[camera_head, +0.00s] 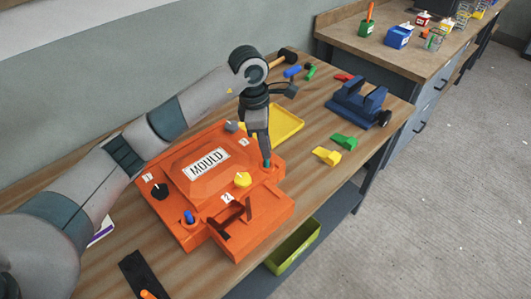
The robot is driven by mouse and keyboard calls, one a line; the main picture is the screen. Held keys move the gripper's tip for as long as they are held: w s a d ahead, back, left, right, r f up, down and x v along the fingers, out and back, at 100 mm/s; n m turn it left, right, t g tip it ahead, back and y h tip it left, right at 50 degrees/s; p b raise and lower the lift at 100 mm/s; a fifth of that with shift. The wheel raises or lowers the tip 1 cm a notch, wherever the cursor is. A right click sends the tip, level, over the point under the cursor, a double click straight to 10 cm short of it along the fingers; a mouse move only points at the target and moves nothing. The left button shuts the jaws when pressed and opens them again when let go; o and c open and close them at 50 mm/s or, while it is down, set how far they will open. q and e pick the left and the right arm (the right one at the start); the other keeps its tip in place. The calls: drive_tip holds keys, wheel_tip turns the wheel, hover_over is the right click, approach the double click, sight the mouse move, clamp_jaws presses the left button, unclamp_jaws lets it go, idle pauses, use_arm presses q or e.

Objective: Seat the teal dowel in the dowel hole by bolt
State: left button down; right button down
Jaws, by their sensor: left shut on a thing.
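The orange mould (178,180) lies on the wooden bench, with a white "MOULD" label on its raised middle. My left gripper (266,157) points down over the mould's right corner, shut on the teal dowel (267,164). Only a small part of the dowel shows below the fingers. I cannot tell whether its lower end is in a hole. A yellow knob (243,180) stands by the label 2, a black knob (160,190) by the label 1 and a grey knob (231,126) near the label 3. A blue dowel (189,217) stands upright at the front corner. My right gripper is out of view.
A yellow tray (284,123) lies behind the mould. A blue vice (356,103) stands at the bench's right end. Yellow (326,156) and green (344,141) pieces lie near the right edge. A green bin (293,247) sits below the bench edge. A mallet (286,57) lies at the back.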

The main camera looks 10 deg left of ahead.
use_arm(q)
wheel_tip(320, 180, down, 3)
drive_tip(key=shift+r+b, duration=0.1)
drive_tip(key=shift+b, duration=0.2)
drive_tip(key=shift+f, duration=0.2)
drive_tip(key=c, duration=1.8)
unclamp_jaws()
drive_tip(key=shift+r, duration=0.15)
